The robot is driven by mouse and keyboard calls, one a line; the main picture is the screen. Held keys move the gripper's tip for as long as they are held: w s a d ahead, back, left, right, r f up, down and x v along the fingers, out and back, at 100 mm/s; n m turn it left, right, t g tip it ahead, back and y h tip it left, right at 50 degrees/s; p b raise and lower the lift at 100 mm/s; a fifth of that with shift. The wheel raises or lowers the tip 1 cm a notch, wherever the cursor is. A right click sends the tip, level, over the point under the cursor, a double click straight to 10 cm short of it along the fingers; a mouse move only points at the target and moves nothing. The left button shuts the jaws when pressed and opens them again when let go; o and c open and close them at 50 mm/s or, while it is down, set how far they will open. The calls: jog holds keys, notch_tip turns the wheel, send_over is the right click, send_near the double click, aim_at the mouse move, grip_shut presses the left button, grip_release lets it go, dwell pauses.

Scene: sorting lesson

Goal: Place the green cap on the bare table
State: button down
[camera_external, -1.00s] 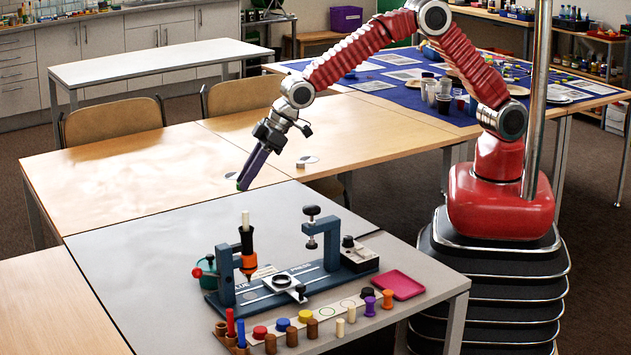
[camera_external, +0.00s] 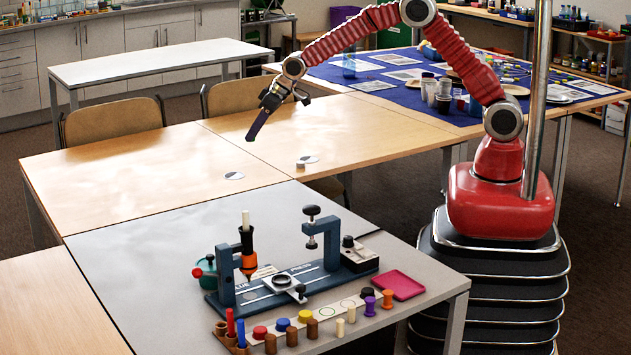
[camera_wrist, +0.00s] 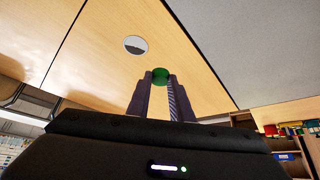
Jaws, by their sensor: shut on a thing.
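The green cap (camera_wrist: 160,75) shows in the wrist view between the fingertips of my gripper (camera_wrist: 160,84). My gripper is shut on it. In the external view my gripper (camera_external: 250,138) points down and to the left, held above the pale wooden table (camera_external: 110,170). I cannot make out the cap there. The wooden table also fills much of the wrist view (camera_wrist: 200,35), with a round two-tone disc (camera_wrist: 135,45) on it. In the external view this table is bare over most of its left part.
Two flat discs lie on the wooden tables, one near the front edge (camera_external: 235,176) and one farther right (camera_external: 309,159), with a small tan piece (camera_external: 300,165) beside it. The grey table (camera_external: 120,245) in front carries a blue press (camera_external: 227,290), several coloured pieces and a pink tray (camera_external: 398,285).

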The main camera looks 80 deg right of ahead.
jog(key=s+d+m+h, duration=0.2)
jog(key=d+m, duration=0.1)
jog(key=d, duration=1.4)
jog(key=m, duration=0.2)
send_over(296, 154)
jog(key=s, duration=0.2)
notch_tip(296, 154, down, 4)
jog(key=shift+a+f+g+h, duration=0.3)
jog(key=shift+a+f, duration=0.1)
jog(key=shift+f, duration=0.15)
jog(key=shift+f, duration=3.15)
jog(key=shift+f, duration=0.1)
jog(key=shift+f, duration=1.75)
